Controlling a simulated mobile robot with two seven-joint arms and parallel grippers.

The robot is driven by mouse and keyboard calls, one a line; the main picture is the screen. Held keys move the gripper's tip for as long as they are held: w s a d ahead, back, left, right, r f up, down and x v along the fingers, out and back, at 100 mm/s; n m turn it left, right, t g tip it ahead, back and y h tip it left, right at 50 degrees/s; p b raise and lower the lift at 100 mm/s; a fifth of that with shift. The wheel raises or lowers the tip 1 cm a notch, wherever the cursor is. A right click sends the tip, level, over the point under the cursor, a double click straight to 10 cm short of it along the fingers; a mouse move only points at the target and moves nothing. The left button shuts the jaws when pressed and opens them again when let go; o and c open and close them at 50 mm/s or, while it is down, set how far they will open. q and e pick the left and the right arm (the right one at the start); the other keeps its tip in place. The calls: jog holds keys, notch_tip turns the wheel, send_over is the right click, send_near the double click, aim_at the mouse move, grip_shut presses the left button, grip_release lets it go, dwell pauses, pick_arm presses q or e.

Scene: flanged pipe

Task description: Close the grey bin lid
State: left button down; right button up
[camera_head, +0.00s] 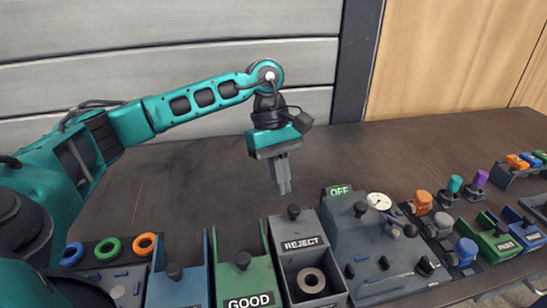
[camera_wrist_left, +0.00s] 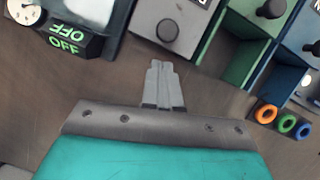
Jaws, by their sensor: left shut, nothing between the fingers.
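The grey bin (camera_head: 337,299), labelled REJECT, stands at the middle front of the table in the head view. Its near part is uncovered and a grey ring-shaped part (camera_head: 311,281) lies inside. The grey lid (camera_head: 293,228) with a black knob (camera_head: 293,211) sits at the far end of the bin. My left gripper (camera_head: 285,188) is shut and empty, pointing down above the table just behind the lid, apart from it. In the left wrist view the shut fingers (camera_wrist_left: 163,68) point toward the grey lid's knob (camera_wrist_left: 167,30). My right gripper does not show.
A green GOOD bin (camera_head: 248,302) and a blue bin (camera_head: 178,290) stand left of the grey bin. A grey fixture (camera_head: 375,250) with a gauge and a lit OFF sign stands close on the right. The table behind is clear.

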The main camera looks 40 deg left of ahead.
pick_arm(q)
jog(key=shift+s+d, duration=0.35)
jog(key=shift+d, duration=0.4)
jog(key=b, duration=0.1)
send_over(297, 243)
jog(key=shift+w+a+f, duration=0.1)
jog(key=shift+w+a, duration=0.05)
jog(key=shift+w, duration=0.05)
jog(key=shift+s+d, duration=0.25)
jog(key=shift+a, duration=0.1)
